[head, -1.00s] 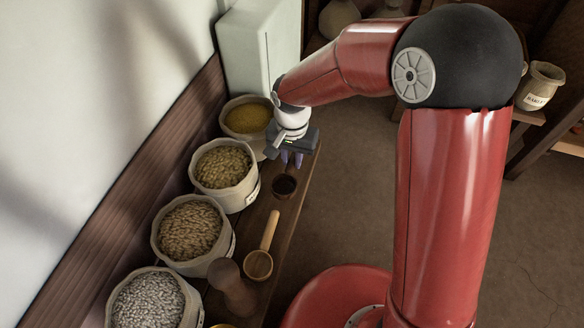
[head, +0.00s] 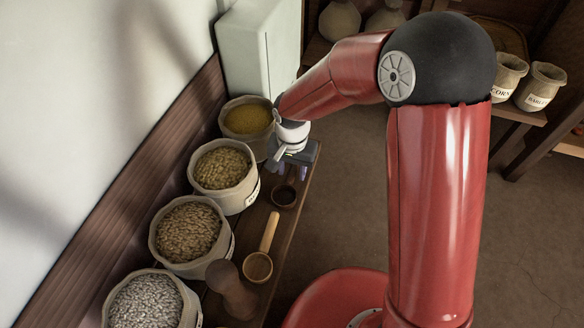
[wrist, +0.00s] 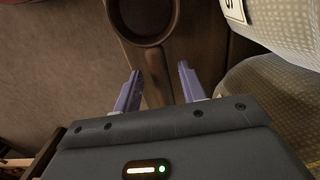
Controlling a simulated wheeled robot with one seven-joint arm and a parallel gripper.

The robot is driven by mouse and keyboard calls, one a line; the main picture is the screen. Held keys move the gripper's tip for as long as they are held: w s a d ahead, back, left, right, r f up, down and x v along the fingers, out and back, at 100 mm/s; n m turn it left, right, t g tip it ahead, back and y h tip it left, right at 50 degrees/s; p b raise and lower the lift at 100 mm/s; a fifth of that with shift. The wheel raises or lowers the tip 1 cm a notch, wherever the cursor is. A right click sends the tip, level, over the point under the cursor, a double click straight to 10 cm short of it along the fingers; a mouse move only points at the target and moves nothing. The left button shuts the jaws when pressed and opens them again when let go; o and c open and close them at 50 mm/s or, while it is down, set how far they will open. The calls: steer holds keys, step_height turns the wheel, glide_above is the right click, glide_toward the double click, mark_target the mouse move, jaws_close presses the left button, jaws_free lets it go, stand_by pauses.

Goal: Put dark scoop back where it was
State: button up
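The dark scoop (head: 284,197) lies on the wooden bench (head: 289,222), beside the sacks and beyond the light wooden scoop. In the wrist view its round bowl (wrist: 145,18) is at the top, with the handle running down between my fingers. My gripper (head: 292,172) is above the handle end, pointing down. In the wrist view the fingers of my gripper (wrist: 159,68) are apart, one on each side of the handle, with gaps showing. The handle's far end is hidden by the gripper body.
Open sacks of yellow grain (head: 247,119), tan grain (head: 222,168), brown grain (head: 188,232) and pale grain (head: 146,303) line the wall side. Open floor is to the right.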

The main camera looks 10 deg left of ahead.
mark_target(293, 172)
step_height(293, 172, up, 12)
steer(key=p, duration=0.2)
steer(key=shift+r, duration=0.15)
steer(key=shift+w+d, duration=0.1)
steer(key=s+d+r+t, duration=0.2)
steer(key=s+d+r, duration=0.2)
steer(key=d+r, duration=0.45)
steer(key=s+d+r+t, duration=0.2)
steer(key=s+d+r, duration=0.25)
steer(key=d, duration=0.75)
steer(key=s+d+t, duration=0.1)
steer(key=s+d, duration=0.4)
steer(key=s, duration=0.1)
steer(key=shift+s+d+r+n+t, duration=0.15)
steer(key=shift+s+r+n+t, duration=0.1)
steer(key=shift+n+t, duration=0.15)
